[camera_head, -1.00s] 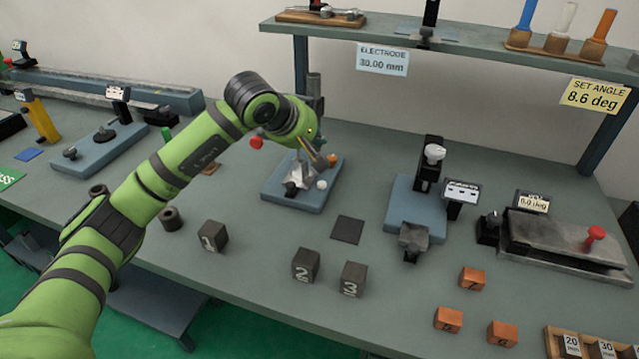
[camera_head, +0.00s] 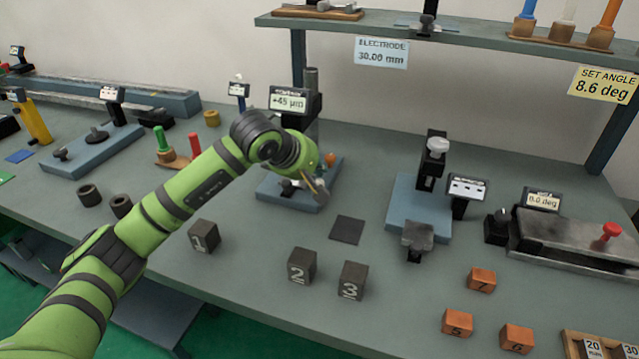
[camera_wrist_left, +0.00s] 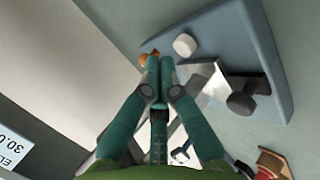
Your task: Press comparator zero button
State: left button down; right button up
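The comparator's display (camera_head: 289,102) reads about +45 µm and stands behind my left arm. Its blue-grey base (camera_head: 275,192) is partly hidden by my left wrist. An orange knob (camera_head: 331,159) shows at the base's right side; in the left wrist view the orange part (camera_wrist_left: 144,58) lies right at my fingertips, partly covered. A white round button (camera_wrist_left: 185,44) is beside it, clear of the fingers. I cannot tell which is the zero button. My left gripper (camera_wrist_left: 160,60) has its fingers together with nothing between them; contact with the orange part is unclear. My right gripper is out of view.
Blocks numbered 1 (camera_head: 203,236), 2 (camera_head: 301,266) and 3 (camera_head: 352,280) stand in front of the comparator, near a dark square pad (camera_head: 347,229). A blue fixture (camera_head: 418,200) is to the right. The shelf (camera_head: 450,28) overhangs the back.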

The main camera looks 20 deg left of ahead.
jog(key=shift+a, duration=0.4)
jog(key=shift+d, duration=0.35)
pick_arm(q)
jog(key=shift+f, duration=0.15)
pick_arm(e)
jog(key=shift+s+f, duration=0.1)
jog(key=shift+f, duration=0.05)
pick_arm(q)
jog(key=shift+f+b, duration=0.3)
jog(key=shift+b, duration=0.25)
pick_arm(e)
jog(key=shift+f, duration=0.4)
pick_arm(q)
jog(key=shift+f+b, duration=0.55)
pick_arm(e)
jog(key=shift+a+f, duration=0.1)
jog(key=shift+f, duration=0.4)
pick_arm(q)
jog(key=shift+r, duration=0.1)
jog(key=shift+r+p, duration=0.45)
jog(key=shift+r, duration=0.35)
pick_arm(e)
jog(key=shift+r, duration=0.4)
